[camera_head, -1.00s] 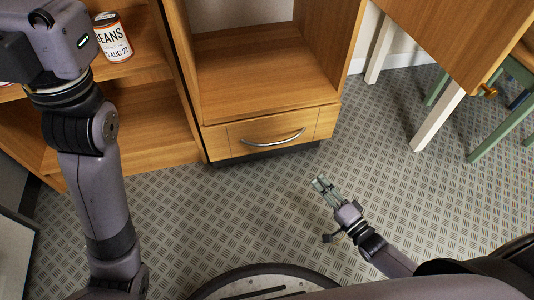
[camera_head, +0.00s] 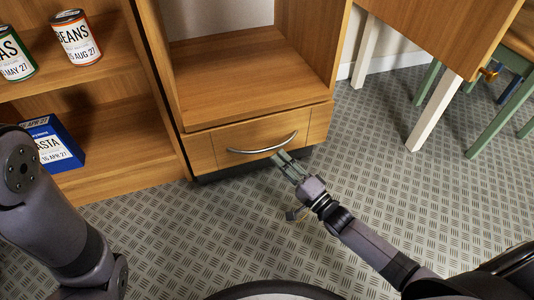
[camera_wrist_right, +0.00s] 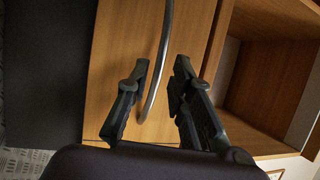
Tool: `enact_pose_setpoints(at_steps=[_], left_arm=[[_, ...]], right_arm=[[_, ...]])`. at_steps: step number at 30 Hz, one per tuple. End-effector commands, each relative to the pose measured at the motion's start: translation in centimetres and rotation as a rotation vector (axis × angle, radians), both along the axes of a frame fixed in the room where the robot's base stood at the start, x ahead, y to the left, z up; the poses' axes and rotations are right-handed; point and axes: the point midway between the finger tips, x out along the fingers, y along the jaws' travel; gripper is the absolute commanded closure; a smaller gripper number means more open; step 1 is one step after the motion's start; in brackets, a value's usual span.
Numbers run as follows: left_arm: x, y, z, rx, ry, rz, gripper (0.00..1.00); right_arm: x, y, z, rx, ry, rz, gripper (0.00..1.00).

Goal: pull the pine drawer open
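The pine drawer (camera_head: 230,138) is at the bottom of the open wooden cabinet in the head view, and its front sits flush with the cabinet. Its curved metal handle (camera_head: 262,147) runs across the front. My right gripper (camera_head: 281,158) is just in front of the handle, near its right part. In the right wrist view the handle (camera_wrist_right: 159,60) runs between the two parted fingers of the right gripper (camera_wrist_right: 157,90), with space on both sides. My left arm shows at the lower left of the head view, but its gripper is out of view.
A shelf unit at the left holds a beans can (camera_head: 77,38), another can (camera_head: 13,55) and a blue pasta box (camera_head: 52,145). A wooden table (camera_head: 450,30) with white legs and a green chair (camera_head: 505,95) stand at the right. The patterned floor (camera_head: 390,190) before the drawer is clear.

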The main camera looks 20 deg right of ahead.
Motion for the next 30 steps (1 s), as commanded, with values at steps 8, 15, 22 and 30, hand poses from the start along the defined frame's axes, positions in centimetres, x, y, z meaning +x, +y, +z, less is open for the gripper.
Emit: enact_pose_setpoints(at_steps=[8,15,22,30], left_arm=[[0.1,0.0,-2.8,0.0,0.001,0.0,0.06],[0.0,0.0,-3.2,0.001,0.001,0.001,0.06],[0.0,0.0,-3.2,0.001,0.0,0.0,0.06],[0.0,0.0,-3.2,0.001,0.0,0.0,0.06]], right_arm=[[4.3,2.0,0.6,0.001,-0.003,0.0,0.79],[5.5,2.6,1.1,0.0,0.0,0.0,0.79],[5.5,2.6,1.1,0.0,0.001,0.0,0.79],[5.5,2.6,1.1,0.0,0.001,0.0,0.97]])
